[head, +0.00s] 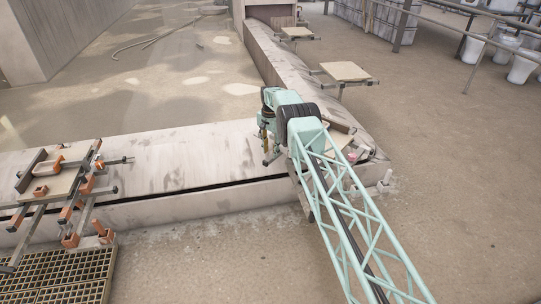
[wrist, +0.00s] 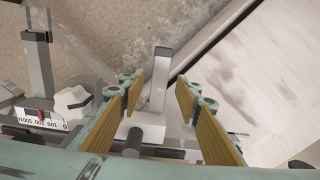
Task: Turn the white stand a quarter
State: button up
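My gripper (head: 268,150) is above the pale ledge at the near corner, at the end of my teal lattice arm. In the wrist view my gripper (wrist: 157,92) is open, with its two yellow-padded fingers spread apart. A pale grey-white bar (wrist: 160,80) stands in the gap between the fingers, with space visible on both sides. It joins a pale block lower down. I cannot tell for sure that this bar belongs to the white stand. My arm hides part of the stand (head: 340,138) at the corner in the head view.
Further stands (head: 345,72) line the far ledge. In the wrist view, a dial scale (wrist: 40,118) and white knob (wrist: 73,101) are close at left. The ledge's middle (head: 180,160) is clear.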

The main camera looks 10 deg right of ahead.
notch_tip(320, 180, up, 8)
jog(key=shift+f, duration=0.25)
dwell(0.4)
